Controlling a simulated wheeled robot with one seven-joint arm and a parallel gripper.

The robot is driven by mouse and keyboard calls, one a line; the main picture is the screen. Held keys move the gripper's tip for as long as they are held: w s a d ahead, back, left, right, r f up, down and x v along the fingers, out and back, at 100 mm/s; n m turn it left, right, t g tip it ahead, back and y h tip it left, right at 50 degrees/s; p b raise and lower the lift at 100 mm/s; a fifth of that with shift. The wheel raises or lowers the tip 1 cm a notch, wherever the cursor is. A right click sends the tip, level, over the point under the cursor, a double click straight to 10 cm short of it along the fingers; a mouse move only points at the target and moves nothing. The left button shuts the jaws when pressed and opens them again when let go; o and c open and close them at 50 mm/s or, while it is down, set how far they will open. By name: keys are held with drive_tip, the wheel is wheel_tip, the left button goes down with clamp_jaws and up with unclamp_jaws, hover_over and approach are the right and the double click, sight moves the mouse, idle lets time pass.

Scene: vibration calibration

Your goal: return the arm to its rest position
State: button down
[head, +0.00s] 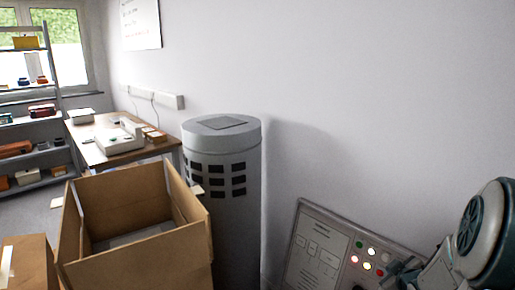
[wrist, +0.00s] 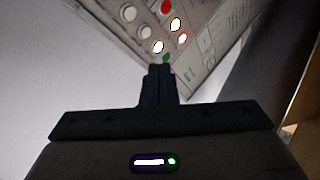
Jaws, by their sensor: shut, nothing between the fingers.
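My arm enters the head view at the lower right, in front of a control panel. My gripper (wrist: 159,70) is in the middle of the wrist view, its dark fingers together with nothing between them. The control panel (head: 318,243) is grey, with several coloured buttons, some of them lit. The panel also shows at the top of the wrist view (wrist: 208,38), tilted. The fingertips appear in front of its lower edge, near a green button (wrist: 166,58). I cannot tell whether they touch it.
A tall grey cylinder (head: 235,225) stands left of the panel, against the wall. An open cardboard box (head: 185,248) stands in front of it, with another box (head: 30,262) at the lower left. A desk (head: 88,150) and shelves (head: 42,158) are farther back.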

drive_tip(key=s+a+r+m+g+p, duration=0.45)
drive_tip(key=s+a+r, duration=0.25)
drive_tip(key=a+r, duration=0.5)
drive_tip(key=s+a+r+m+g+y+p, duration=0.1)
drive_tip(key=s+a+r+g+y+p, duration=0.1)
drive_tip(key=s+a, duration=1)
wheel_tip(320, 180, up, 4)
drive_tip(key=shift+f+g+y+p, duration=0.1)
drive_tip(key=shift+g+y+p, duration=0.2)
drive_tip(key=shift+g+p, duration=0.75)
drive_tip(key=shift+w+m, duration=0.1)
drive_tip(key=shift+m, duration=0.15)
